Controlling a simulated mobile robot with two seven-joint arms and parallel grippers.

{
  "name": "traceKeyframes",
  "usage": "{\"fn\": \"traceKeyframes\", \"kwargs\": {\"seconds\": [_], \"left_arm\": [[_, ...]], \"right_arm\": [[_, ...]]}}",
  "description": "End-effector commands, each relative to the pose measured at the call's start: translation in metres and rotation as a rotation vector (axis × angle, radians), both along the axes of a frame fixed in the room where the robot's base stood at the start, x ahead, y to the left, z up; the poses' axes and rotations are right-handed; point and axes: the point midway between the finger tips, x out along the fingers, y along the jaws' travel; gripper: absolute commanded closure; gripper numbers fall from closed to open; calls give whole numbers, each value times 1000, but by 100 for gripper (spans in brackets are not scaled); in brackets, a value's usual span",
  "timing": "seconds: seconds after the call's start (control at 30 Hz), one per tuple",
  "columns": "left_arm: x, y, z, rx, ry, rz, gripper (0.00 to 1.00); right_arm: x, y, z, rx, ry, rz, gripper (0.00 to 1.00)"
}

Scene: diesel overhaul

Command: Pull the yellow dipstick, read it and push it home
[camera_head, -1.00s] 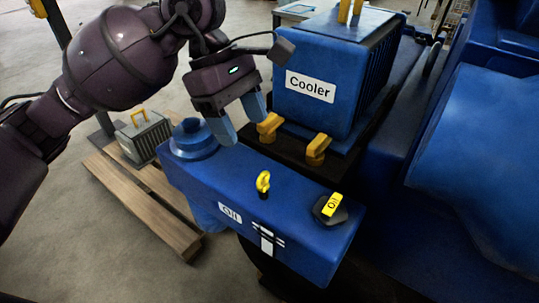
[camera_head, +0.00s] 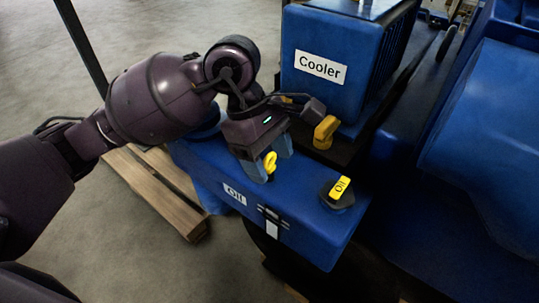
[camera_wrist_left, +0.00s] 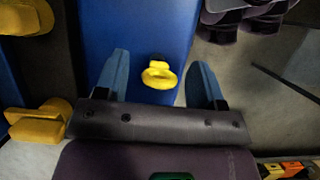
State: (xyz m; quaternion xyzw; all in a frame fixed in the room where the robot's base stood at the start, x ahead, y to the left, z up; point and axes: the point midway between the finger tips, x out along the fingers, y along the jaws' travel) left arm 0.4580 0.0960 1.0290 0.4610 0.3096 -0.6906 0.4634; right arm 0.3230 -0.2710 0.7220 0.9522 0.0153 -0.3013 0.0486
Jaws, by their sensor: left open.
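The yellow dipstick (camera_head: 270,161) stands in the top of the blue oil housing (camera_head: 313,226), its ring handle upright. My left gripper (camera_head: 270,170) is open just above the housing, with its blue fingers around the dipstick handle in the head view. In the left wrist view the yellow ring (camera_wrist_left: 159,75) lies between the two spread fingers, with a gap on both sides. Whether the fingers are level with the ring is hard to tell. The dipstick's lower part is hidden in the housing. My right gripper is not in view.
A wooden pallet (camera_head: 155,195) lies on the floor at left.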

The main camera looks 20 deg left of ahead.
Motion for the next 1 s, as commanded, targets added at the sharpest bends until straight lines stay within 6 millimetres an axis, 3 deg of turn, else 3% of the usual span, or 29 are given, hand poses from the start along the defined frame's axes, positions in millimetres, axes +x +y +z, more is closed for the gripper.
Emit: {"fn": "traceKeyframes", "kwargs": {"seconds": [0.2,0.6,0.77,1.0], "left_arm": [[0,0,0,0,0,0,37],[0,0,0,1,0,0,98],[0,0,6,1,-3,0,100],[0,0,65,1,-13,0,100]], "right_arm": [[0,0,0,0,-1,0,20],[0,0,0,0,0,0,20],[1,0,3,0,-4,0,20],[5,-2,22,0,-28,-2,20]]}}
